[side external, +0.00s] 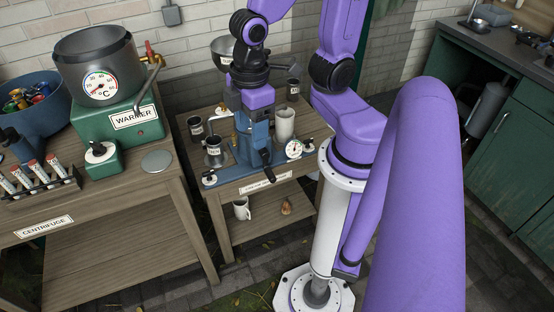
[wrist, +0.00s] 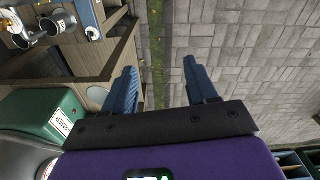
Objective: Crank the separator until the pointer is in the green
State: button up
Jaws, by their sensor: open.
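The separator (side external: 234,183) is a blue machine on the small wooden stand. Its white round dial (side external: 294,149) is at the right end; the pointer and any green zone are too small to read. A dark crank-like part (side external: 266,158) shows at its front, partly lost against the blue. My gripper (wrist: 159,66) is open and empty in the wrist view, its two blue fingers apart over paving. In the side external view my purple hand hangs in front of the separator and hides its upper part; the fingers are hard to tell from the blue body. No contact shows.
Metal cups (side external: 213,147) and a pale jug (side external: 284,123) stand around the separator. A white mug (side external: 241,208) is on the lower shelf. The green warmer (side external: 118,130) with its pot stands on the left table. The paved floor (wrist: 260,70) is clear.

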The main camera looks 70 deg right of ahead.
jog(key=w+d+f+m, duration=0.3)
jog(key=w+f+m, duration=0.15)
jog(key=w, duration=0.35)
jog(key=w+d+f+m, duration=0.3)
jog(key=w+f, duration=0.3)
jog(key=w, duration=0.2)
jog(key=m+t+h, duration=0.1)
jog(key=m+h, duration=0.1)
jog(key=m, duration=1)
send_over(271, 174)
jog(key=a, duration=0.1)
jog(key=f, duration=1.9)
jog(key=shift+s+a+f, duration=0.1)
jog(key=shift+s+f, duration=0.2)
jog(key=shift+s, duration=0.05)
jog(key=shift+s+f, duration=0.3)
jog(key=shift+w+d+f, duration=0.2)
jog(key=shift+f, duration=1.1)
jog(key=shift+w+d+f, duration=0.2)
jog(key=shift+w+f, duration=0.05)
jog(key=shift+f, duration=1.1)
jog(key=shift+w+d+f, duration=0.2)
jog(key=shift+f, duration=1.1)
jog(key=shift+f, duration=0.3)
